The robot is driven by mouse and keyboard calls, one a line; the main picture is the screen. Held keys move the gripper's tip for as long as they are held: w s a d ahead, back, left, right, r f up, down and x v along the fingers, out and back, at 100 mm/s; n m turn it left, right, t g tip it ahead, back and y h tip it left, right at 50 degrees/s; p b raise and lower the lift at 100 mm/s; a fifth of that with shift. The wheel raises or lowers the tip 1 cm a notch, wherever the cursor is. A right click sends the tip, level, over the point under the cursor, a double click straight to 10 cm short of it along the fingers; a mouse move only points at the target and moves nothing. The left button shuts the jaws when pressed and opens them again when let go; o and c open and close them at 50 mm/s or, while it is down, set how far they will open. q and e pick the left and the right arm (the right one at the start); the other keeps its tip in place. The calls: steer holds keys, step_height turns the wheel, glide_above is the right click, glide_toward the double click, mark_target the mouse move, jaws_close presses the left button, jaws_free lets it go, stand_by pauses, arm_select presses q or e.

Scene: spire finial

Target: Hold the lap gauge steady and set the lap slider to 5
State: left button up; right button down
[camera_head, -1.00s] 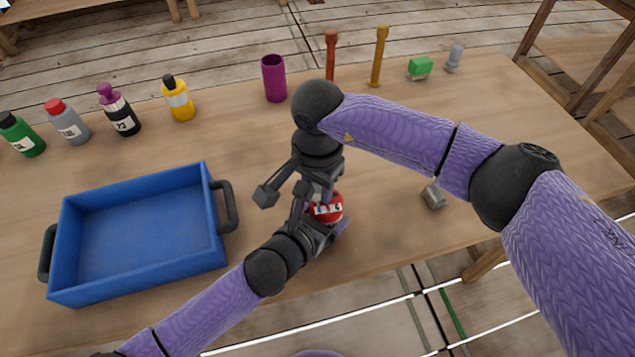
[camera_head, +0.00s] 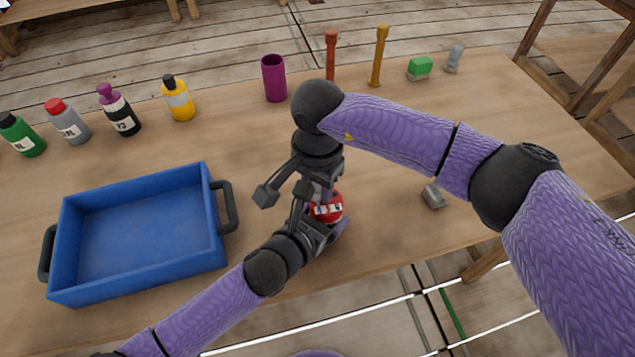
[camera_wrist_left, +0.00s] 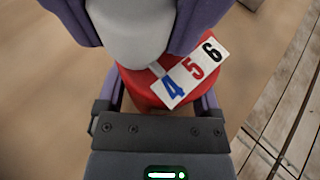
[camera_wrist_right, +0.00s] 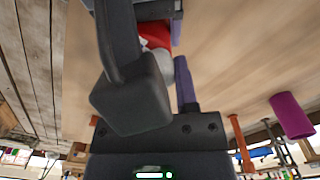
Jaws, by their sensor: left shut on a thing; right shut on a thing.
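The red lap gauge (camera_head: 326,213) is near the table's front edge, with a white number strip. In the left wrist view the red gauge body (camera_wrist_left: 140,88) shows the strip (camera_wrist_left: 190,73) reading 4, 5 and 6. A pale grey rounded piece (camera_wrist_left: 130,35), apparently the lap slider, sits beside the strip at the 4 end; its exact setting is unclear. My left gripper (camera_head: 322,232) is shut on the gauge body from the front. My right gripper (camera_head: 318,190) points down from above, shut on the pale piece, its fingers partly hiding it.
A blue tray (camera_head: 75,210) stands to the left and a small grey block (camera_head: 433,197) to the right. Several bottles, a purple cup (camera_head: 274,78), two upright posts and a green block (camera_head: 420,68) stand farther back. Table between tray and bottles is clear.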

stand_by(0.3)
steer(key=shift+w+d, duration=0.15)
steer(key=shift+d, duration=0.6)
steer(key=shift+c, duration=1.8)
jaws_free()
step_height(320, 180, up, 12)
